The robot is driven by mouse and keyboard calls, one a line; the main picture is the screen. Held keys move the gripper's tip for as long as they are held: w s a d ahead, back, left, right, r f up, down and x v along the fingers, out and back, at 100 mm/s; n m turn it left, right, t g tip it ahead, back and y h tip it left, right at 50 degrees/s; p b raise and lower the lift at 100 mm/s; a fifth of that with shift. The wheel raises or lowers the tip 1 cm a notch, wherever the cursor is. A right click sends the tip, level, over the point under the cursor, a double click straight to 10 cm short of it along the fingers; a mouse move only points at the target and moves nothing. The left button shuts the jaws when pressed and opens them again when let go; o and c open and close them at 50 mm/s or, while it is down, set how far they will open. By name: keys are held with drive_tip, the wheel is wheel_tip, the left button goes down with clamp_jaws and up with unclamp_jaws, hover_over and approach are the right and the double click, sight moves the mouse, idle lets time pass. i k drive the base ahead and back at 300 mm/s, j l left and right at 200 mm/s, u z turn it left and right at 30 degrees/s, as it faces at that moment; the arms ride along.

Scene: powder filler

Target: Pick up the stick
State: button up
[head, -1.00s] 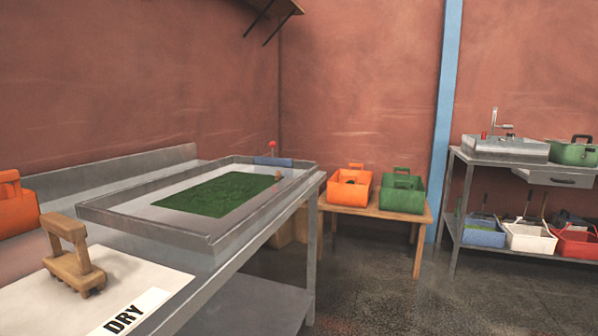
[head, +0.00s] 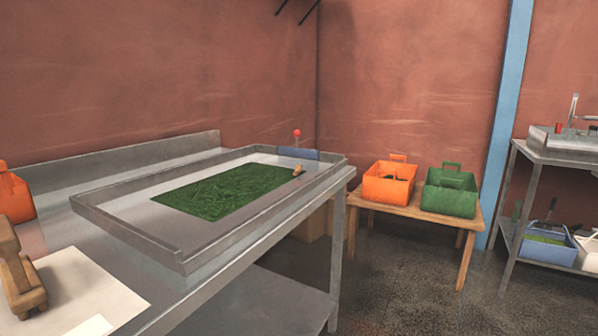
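My gripper is not in view. I cannot tell for certain which thing is the stick. A small light-brown wooden piece (head: 298,171) lies at the far right end of the shallow metal tray (head: 180,243), by the edge of a green patch (head: 225,190). Behind it, a red round-topped upright piece (head: 297,138) stands by a blue block (head: 298,153) at the tray's far corner. A wooden-handled tool (head: 15,270) is cut off at the left edge.
The tray sits on a metal table (head: 290,270) with a raised back edge. An orange basket (head: 389,190) and a green basket (head: 449,200) stand on a low wooden bench (head: 410,215). A metal shelf unit (head: 508,200) is at right. Dark floor between is clear.

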sight(298, 169)
drive_tip(key=i+l, duration=0.15)
drive_tip(key=i, duration=0.3)
drive_tip(key=i+l, duration=0.2)
drive_tip(key=i, duration=0.25)
drive_tip(key=i+l, duration=0.15)
drive_tip(key=i, duration=0.3)
drive_tip(key=i+l+u, duration=0.1)
drive_tip(key=i, duration=0.4)
drive_tip(key=i+l, duration=0.3)
drive_tip(key=i, duration=0.15)
